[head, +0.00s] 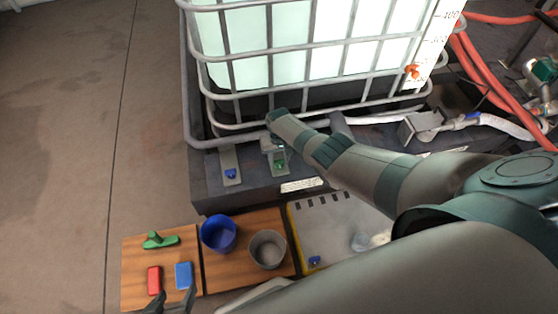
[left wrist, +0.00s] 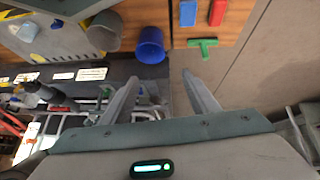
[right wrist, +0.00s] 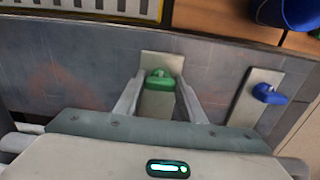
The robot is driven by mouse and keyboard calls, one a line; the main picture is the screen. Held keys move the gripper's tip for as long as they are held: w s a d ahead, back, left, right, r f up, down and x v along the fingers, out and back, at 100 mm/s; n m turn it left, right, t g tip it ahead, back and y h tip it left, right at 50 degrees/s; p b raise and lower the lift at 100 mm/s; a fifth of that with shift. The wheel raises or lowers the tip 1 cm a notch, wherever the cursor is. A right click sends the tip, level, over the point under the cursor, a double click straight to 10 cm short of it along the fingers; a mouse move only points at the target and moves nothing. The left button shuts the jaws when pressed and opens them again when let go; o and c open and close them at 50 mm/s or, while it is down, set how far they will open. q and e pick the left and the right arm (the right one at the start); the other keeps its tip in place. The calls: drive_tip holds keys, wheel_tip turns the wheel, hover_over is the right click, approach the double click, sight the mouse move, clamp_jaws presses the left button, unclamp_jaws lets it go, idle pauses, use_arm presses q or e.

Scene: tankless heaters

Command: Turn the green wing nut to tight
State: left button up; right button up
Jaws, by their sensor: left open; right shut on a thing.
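The green wing nut (right wrist: 161,81) sits on a pale metal plate (right wrist: 158,104) on the front of the dark tank base. It also shows in the head view (head: 280,166), partly covered by my right gripper (head: 276,152). In the right wrist view, my right gripper (right wrist: 160,98) is shut on the green wing nut, with one finger on each side of it. My left gripper (left wrist: 160,78) is open and empty, and its fingertips show at the bottom of the head view (head: 173,299), near the wooden board.
A blue wing nut (right wrist: 267,94) is on a plate beside the green one. A wooden board (head: 133,275) holds a green T-shaped tool (head: 160,240), a red block (head: 154,280) and a blue block (head: 184,275). A blue cup (head: 219,234) and grey cup (head: 267,250) stand alongside. A caged tank (head: 300,45) rises behind.

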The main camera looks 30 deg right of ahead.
drive_tip(key=o, duration=1)
drive_tip(key=shift+o, duration=0.2)
use_arm(q)
drive_tip(key=shift+r, duration=0.1)
use_arm(e)
drive_tip(key=shift+r, duration=0.15)
drive_tip(key=shift+r+p, duration=0.45)
drive_tip(key=shift+r, duration=0.05)
use_arm(q)
drive_tip(key=s+a+g+y+p, duration=0.3)
drive_tip(key=s+a+g+p, duration=0.15)
drive_tip(key=a, duration=0.25)
use_arm(e)
wheel_tip(320, 180, up, 8)
drive_tip(key=shift+r, duration=0.1)
use_arm(q)
wheel_tip(320, 180, down, 9)
drive_tip(key=w+p, duration=0.1)
drive_tip(key=p, duration=0.1)
drive_tip(key=shift+w+d+r+t+h+p, duration=0.15)
drive_tip(key=shift+w+d+t+h+p, duration=0.1)
drive_tip(key=shift+t+h+p, duration=0.1)
use_arm(e)
wheel_tip(320, 180, up, 8)
hover_over(279, 161)
drive_tip(key=shift+w, duration=0.1)
